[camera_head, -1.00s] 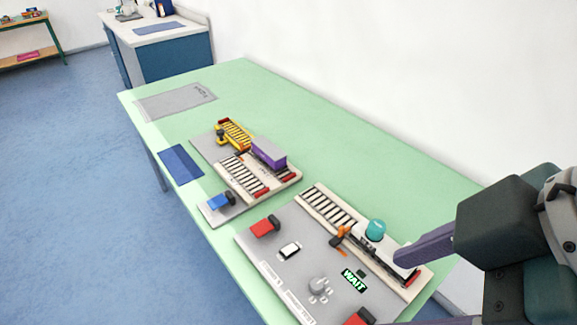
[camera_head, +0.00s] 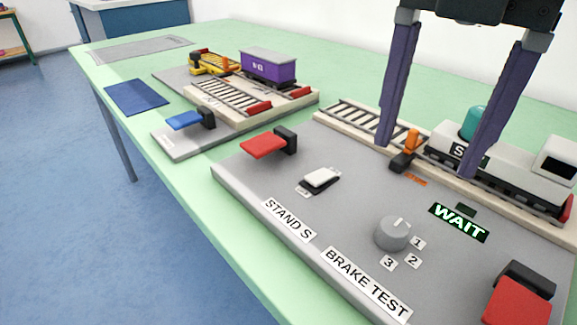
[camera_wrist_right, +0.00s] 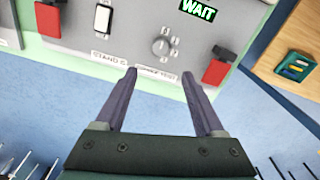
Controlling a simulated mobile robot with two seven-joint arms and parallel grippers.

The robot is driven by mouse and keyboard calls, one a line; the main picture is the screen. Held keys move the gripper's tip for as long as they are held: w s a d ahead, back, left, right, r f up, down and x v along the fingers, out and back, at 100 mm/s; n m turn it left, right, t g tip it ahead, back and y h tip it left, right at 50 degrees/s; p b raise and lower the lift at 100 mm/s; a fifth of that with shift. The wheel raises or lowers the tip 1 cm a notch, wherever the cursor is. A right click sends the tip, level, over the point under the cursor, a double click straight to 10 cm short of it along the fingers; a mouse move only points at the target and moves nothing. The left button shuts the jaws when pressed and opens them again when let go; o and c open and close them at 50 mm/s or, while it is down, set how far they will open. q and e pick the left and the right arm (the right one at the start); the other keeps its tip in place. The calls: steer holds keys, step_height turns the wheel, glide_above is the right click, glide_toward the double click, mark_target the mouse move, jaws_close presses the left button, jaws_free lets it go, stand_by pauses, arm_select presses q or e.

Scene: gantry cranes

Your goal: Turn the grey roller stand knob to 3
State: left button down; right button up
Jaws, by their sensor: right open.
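The grey knob (camera_head: 392,233) stands on the grey roller stand panel (camera_head: 345,200), with labels 1, 2 and 3 along its right and lower side. A pale mark shows on the upper part of its top, not clearly facing any numeral. In the right wrist view the knob (camera_wrist_right: 160,46) lies beyond the fingertips, slightly right of centre. My right gripper (camera_head: 427,157) is open, with two purple fingers apart and nothing between them. It hangs above the panel and is apart from the knob; the wrist view also shows it (camera_wrist_right: 159,75). My left gripper is out of view.
The panel has a lit WAIT sign (camera_head: 459,223), a white rocker switch (camera_head: 320,178), a red lever (camera_head: 266,144) and another red lever (camera_head: 516,303). A white locomotive (camera_head: 505,165) stands on track behind. A second board carries a purple wagon (camera_head: 267,68) and a blue lever (camera_head: 185,120).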

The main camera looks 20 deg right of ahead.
mark_target(395, 225)
steer(key=f+b, duration=0.1)
steer(key=f, duration=0.2)
steer(key=f+b, duration=0.2)
steer(key=f, duration=0.2)
steer(key=f+b, duration=0.1)
steer(key=f, duration=0.3)
steer(key=shift+w+d, duration=0.25)
steer(key=shift+w, duration=0.1)
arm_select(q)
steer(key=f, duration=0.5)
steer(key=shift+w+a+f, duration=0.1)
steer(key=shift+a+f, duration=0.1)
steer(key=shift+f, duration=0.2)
arm_select(e)
steer(key=shift+c, duration=0.3)
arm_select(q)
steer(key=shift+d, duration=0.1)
arm_select(e)
jaws_close()
